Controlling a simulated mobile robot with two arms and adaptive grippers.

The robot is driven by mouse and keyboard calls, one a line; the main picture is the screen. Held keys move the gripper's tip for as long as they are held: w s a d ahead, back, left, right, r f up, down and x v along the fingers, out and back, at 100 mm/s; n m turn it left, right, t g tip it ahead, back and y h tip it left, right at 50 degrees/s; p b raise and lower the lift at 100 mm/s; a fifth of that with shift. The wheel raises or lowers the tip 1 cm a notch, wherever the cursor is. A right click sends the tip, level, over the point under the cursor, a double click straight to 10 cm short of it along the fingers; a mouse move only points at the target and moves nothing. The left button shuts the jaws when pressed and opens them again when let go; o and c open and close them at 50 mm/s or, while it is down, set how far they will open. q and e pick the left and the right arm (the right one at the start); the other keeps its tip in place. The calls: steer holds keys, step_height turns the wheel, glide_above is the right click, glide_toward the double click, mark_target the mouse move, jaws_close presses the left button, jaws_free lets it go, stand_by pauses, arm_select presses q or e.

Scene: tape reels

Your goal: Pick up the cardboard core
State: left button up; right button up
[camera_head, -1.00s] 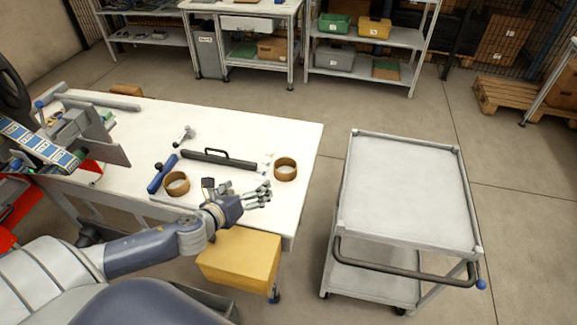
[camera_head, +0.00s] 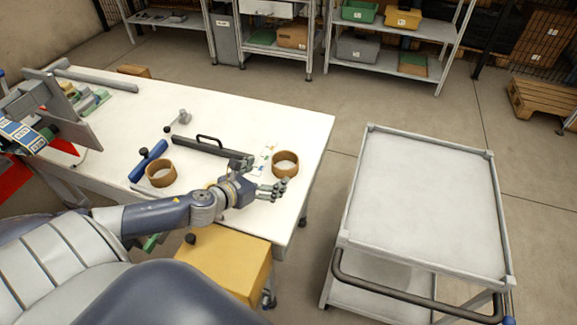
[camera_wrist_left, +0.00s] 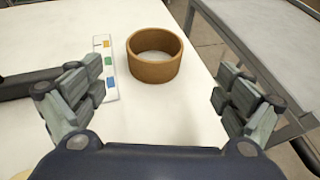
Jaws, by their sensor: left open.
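A brown cardboard core (camera_head: 285,165) stands on the white table near its right edge, and in the left wrist view the core (camera_wrist_left: 155,68) lies ahead, between the open fingers but beyond their tips. A second cardboard core (camera_head: 160,174) stands farther left on the table. My left gripper (camera_head: 270,182) is open and empty, just in front of the right-hand core and apart from it. It also shows in the left wrist view (camera_wrist_left: 155,92) with fingers spread wide. My right gripper is not in view.
A dark bar with a handle (camera_head: 210,147) lies left of the right-hand core, with a card of coloured labels (camera_head: 263,158) between them. A blue tool (camera_head: 149,160) lies on the left. A grey cart (camera_head: 420,200) stands right of the table, across a gap. A yellow box (camera_head: 228,258) sits in front.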

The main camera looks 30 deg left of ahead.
mark_target(293, 159)
arm_select(q)
steer(key=shift+w, duration=0.75)
steer(key=x, duration=0.3)
steer(key=shift+w+f, duration=0.1)
steer(key=shift+f, duration=0.1)
steer(key=shift+a+p+x, duration=0.2)
steer(key=shift+p+x, duration=0.15)
steer(key=shift+x, duration=1)
steer(key=shift+a+p+x, duration=0.2)
steer(key=shift+p+x, duration=0.1)
steer(key=shift+x, duration=1)
steer(key=c, duration=1.2)
